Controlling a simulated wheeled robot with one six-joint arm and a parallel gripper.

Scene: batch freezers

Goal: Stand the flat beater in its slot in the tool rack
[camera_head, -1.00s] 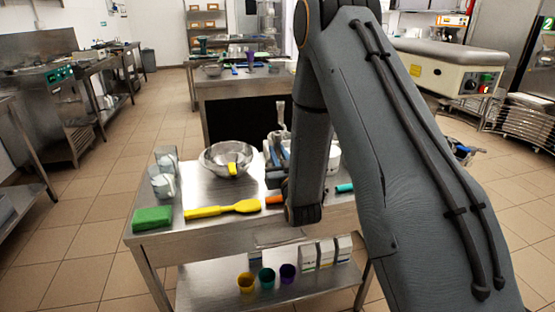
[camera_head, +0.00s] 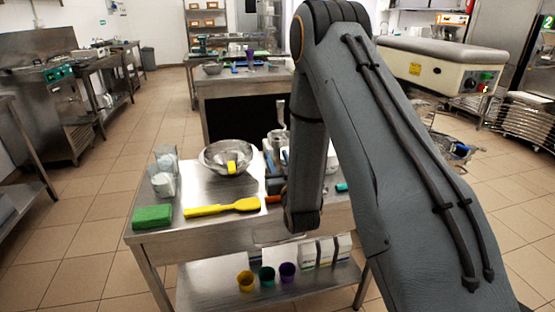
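My arm crosses the right half of the head view and hides the right part of the steel table (camera_head: 190,238). My gripper is not visible; the forearm ends in front of the table. A pale rack-like holder (camera_head: 268,150) with dark and blue upright pieces stands at the back of the table, partly behind my arm. A grey upright piece (camera_head: 280,113) shows above it. I cannot tell whether it is the flat beater, and I cannot make out the slots.
On the table are a steel bowl (camera_head: 227,157) with something yellow in it, a yellow spatula (camera_head: 222,208), a green sponge (camera_head: 152,217) and clear containers (camera_head: 164,184). Colored cups (camera_head: 266,276) and white cartons (camera_head: 326,250) stand on the lower shelf. Floor at left is clear.

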